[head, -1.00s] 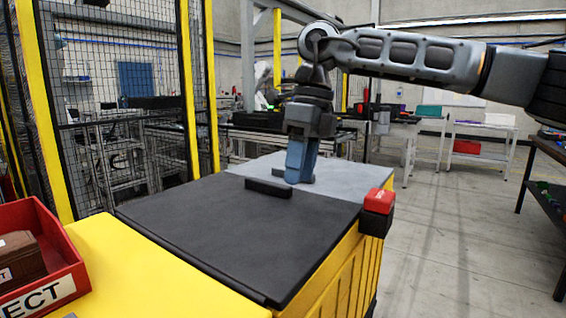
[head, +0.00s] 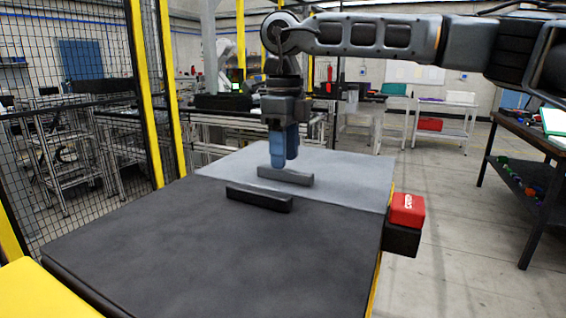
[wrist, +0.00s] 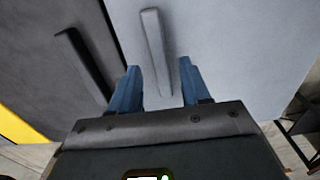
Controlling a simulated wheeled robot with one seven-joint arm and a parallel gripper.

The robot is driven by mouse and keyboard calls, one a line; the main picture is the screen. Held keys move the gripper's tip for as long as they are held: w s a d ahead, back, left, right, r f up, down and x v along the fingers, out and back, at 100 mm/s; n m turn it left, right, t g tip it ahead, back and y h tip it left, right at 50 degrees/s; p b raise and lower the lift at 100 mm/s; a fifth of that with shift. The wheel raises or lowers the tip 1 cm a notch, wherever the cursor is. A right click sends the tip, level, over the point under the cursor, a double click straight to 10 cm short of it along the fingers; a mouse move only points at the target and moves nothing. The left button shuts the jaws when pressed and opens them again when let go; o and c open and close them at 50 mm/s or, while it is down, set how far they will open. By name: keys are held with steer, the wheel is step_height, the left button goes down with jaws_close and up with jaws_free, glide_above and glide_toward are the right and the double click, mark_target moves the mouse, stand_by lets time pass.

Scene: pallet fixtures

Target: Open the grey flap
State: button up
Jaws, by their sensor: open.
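The light grey flap (head: 345,178) lies flat at the far end of the yellow-sided unit, and it fills the right of the wrist view (wrist: 235,45). Its raised grey bar handle (head: 290,177) stands near the edge by the dark panel. In the wrist view the grey handle (wrist: 153,40) runs between the two blue fingers. My gripper (head: 284,162) points down over this handle, fingers apart, with nothing held. In the head view the fingertips are at or just above the handle; I cannot tell whether they touch it.
A dark flap (head: 200,245) with a black handle (head: 259,199) lies flat beside the grey flap, close to my gripper. A red and black box (head: 407,211) sits at the right edge. A mesh fence (head: 70,110) stands to the left. Open floor lies to the right.

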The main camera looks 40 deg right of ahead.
steer(key=shift+f, duration=1.6)
jaws_close()
